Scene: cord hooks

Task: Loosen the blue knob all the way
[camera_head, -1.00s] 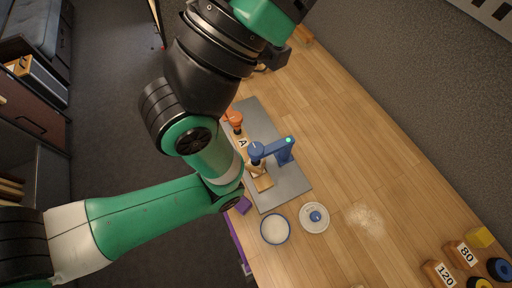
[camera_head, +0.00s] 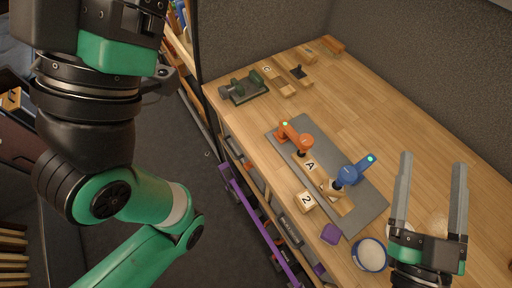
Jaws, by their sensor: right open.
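A blue clamp (camera_head: 357,172) with a small green light at its far end stands on a grey mat (camera_head: 372,207). The round blue knob (camera_head: 346,176) sits on the clamp's near-left end, above a small wooden piece (camera_head: 332,189) on a board marked A. An orange clamp (camera_head: 293,137) stands farther back on the same mat. My right gripper (camera_head: 432,162) is open and empty, with its two grey fingers pointing up the picture, to the right of the blue clamp and apart from it. My left arm fills the left side, and its gripper jaws do not show.
A bowl with white contents (camera_head: 369,255), a purple cube (camera_head: 331,234) and a wooden block marked 2 (camera_head: 306,202) are near the table's front edge. A dark green device (camera_head: 243,88) stands at the back left.

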